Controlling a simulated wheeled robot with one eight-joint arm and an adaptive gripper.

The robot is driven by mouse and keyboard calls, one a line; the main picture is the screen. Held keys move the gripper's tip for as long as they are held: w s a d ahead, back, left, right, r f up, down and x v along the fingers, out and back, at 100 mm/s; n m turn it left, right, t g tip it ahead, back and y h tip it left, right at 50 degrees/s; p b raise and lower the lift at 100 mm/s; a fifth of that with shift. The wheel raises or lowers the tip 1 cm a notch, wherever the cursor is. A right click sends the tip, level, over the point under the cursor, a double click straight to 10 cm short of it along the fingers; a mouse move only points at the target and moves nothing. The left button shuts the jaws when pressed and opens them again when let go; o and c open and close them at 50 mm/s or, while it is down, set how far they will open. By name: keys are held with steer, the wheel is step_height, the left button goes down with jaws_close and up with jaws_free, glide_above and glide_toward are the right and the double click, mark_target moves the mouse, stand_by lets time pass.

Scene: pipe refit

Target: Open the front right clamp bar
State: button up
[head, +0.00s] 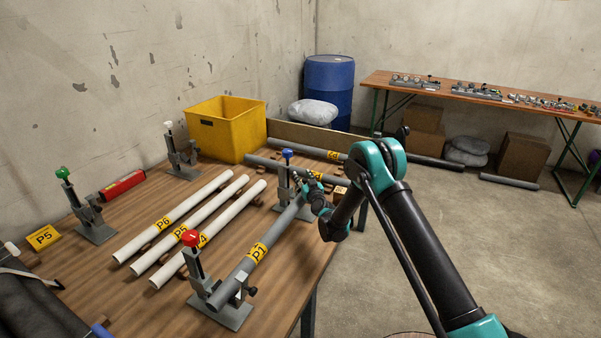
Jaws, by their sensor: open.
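The front right clamp (227,312) has a red knob (190,239) on an upright post and stands at the table's near right edge. The grey pipe P1 (245,262) runs from it to the back right clamp, which has a blue knob (287,154). At this size I cannot tell whether the red-knobbed clamp's bar is closed over the pipe. My gripper (303,183) is open beside the blue-knobbed clamp, near the far end of P1, well away from the red knob. The fingertips are small and partly lost against the clamp and pipes.
White pipes (187,224) lie left of P1. Clamps with green (62,173) and white (168,125) knobs stand at left.

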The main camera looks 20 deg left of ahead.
steer(key=shift+w+a, duration=0.25)
steer(key=shift+w, duration=0.05)
steer(key=shift+c, duration=0.4)
jaws_close()
